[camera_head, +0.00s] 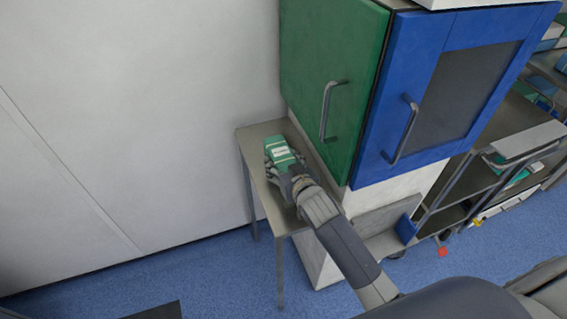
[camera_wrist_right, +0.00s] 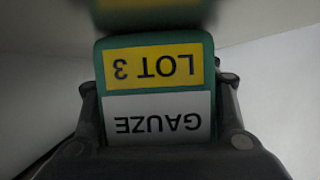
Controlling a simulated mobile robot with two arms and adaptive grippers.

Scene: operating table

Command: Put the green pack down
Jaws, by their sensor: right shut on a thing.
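The green pack (camera_head: 278,149) is a small box with a pale label, held over the narrow grey side table (camera_head: 258,132) in the head view. I cannot tell whether its underside touches the tabletop. In the right wrist view the green pack (camera_wrist_right: 158,93) fills the middle, with a yellow band reading "LOT 3" and a white label reading "GAUZE", both upside down. My right gripper (camera_head: 281,168) is shut on the pack, with a finger on each side in the wrist view (camera_wrist_right: 160,115). My left gripper is not in view.
A cabinet with a green door (camera_head: 330,70) and a blue door (camera_head: 450,75) stands right beside the table. A white wall (camera_head: 130,120) is at the left. A shelf rack (camera_head: 480,170) stands at the right. The table's near part is partly under my arm.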

